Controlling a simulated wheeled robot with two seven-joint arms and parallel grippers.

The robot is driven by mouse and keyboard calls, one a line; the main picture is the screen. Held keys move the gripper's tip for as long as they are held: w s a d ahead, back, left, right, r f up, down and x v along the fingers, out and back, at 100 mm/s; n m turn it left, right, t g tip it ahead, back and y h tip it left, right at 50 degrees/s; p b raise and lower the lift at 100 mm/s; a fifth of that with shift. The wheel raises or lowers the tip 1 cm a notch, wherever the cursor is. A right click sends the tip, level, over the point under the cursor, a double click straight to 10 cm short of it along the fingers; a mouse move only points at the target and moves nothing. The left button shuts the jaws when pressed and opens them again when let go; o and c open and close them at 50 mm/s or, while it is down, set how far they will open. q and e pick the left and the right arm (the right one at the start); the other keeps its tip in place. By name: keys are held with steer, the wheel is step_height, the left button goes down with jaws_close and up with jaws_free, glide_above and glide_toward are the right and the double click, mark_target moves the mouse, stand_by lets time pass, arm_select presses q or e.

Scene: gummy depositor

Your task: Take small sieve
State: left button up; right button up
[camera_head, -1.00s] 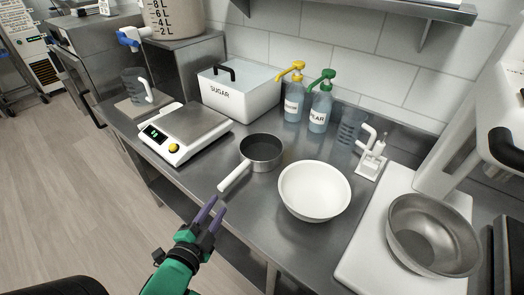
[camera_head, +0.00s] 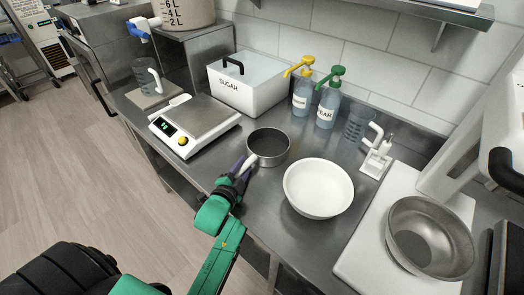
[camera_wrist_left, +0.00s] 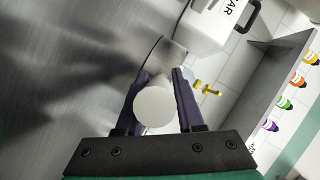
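The small sieve, a round dark-grey vessel (camera_head: 269,147) with a white handle, stands on the steel counter (camera_head: 262,210) between the scale and the white bowl. Its handle points toward the front left. My left gripper (camera_head: 243,169) is at this handle, with its purple fingers on either side of it. In the left wrist view the round white handle end (camera_wrist_left: 154,109) lies between the two fingers, close to both. I cannot tell whether they press on it. Part of the handle is hidden by the gripper in the head view. My right gripper is not in view.
A scale (camera_head: 195,121) stands left of the sieve and a white bowl (camera_head: 318,188) close to its right. Behind are a sugar box (camera_head: 243,88) and two pump bottles (camera_head: 327,105), (camera_head: 302,94). A steel bowl (camera_head: 430,240) stands at the right.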

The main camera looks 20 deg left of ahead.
arm_select(q)
jaws_close()
stand_by(1.4)
